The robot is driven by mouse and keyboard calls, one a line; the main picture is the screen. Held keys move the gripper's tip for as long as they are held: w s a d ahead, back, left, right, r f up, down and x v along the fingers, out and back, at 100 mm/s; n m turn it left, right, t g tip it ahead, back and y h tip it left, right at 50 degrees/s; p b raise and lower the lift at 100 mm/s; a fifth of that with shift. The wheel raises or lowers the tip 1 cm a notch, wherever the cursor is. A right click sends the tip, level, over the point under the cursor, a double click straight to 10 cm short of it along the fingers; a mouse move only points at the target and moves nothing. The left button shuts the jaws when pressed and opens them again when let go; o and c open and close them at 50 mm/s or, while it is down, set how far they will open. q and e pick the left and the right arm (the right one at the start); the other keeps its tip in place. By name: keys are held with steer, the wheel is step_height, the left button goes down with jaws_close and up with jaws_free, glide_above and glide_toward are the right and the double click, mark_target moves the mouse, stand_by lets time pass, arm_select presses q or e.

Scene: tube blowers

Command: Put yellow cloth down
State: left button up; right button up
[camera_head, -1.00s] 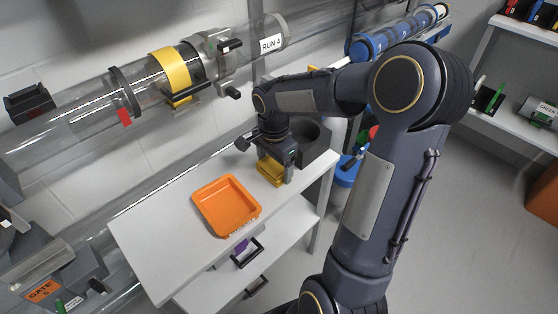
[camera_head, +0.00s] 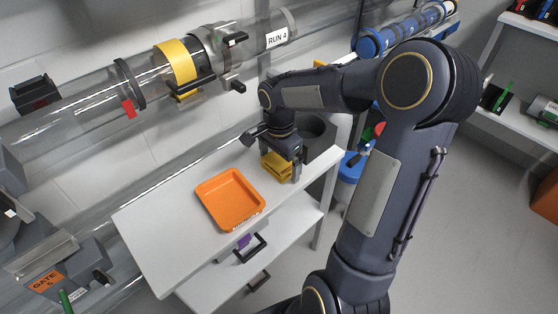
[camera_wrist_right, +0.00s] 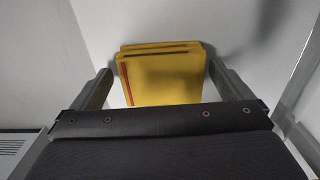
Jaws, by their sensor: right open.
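The yellow cloth (camera_head: 276,166) is a folded stack on the white tabletop, right of the orange tray. In the right wrist view the folded cloth (camera_wrist_right: 162,78) shows its layered edges and a red stripe on its left side. My right gripper (camera_head: 283,172) is over the cloth and pointing down. Its fingers (camera_wrist_right: 160,90) are spread open, one on each side of the cloth, with a small gap visible at the left. The near end of the cloth is hidden by the gripper body. My left gripper is not in view.
An orange tray (camera_head: 230,199) lies left of the cloth on the white table (camera_head: 165,235). A dark cylindrical holder (camera_head: 317,135) stands close behind the gripper. Clear tubes run along the wall, and a blue bin (camera_head: 350,168) stands beyond the table's right end.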

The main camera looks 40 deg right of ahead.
mark_target(278, 162)
step_height(278, 162, up, 6)
steer(key=shift+a+r+p, duration=0.15)
steer(key=shift+r+p, duration=0.05)
steer(key=shift+p, duration=0.9)
steer(key=shift+s+a+r, duration=0.1)
steer(key=shift+s+r, duration=0.1)
steer(key=shift+r, duration=0.5)
steer(key=s+a+r+n+t+y, duration=0.2)
steer(key=s+a+n+t, duration=0.3)
steer(key=s+a+n, duration=0.8)
steer(key=s+n+y, duration=0.1)
steer(key=s+n, duration=0.1)
steer(key=s, duration=0.1)
steer(key=shift+s+t+y, duration=0.3)
steer(key=shift+s+y, duration=0.05)
steer(key=shift+y, duration=0.05)
steer(key=shift+r, duration=0.1)
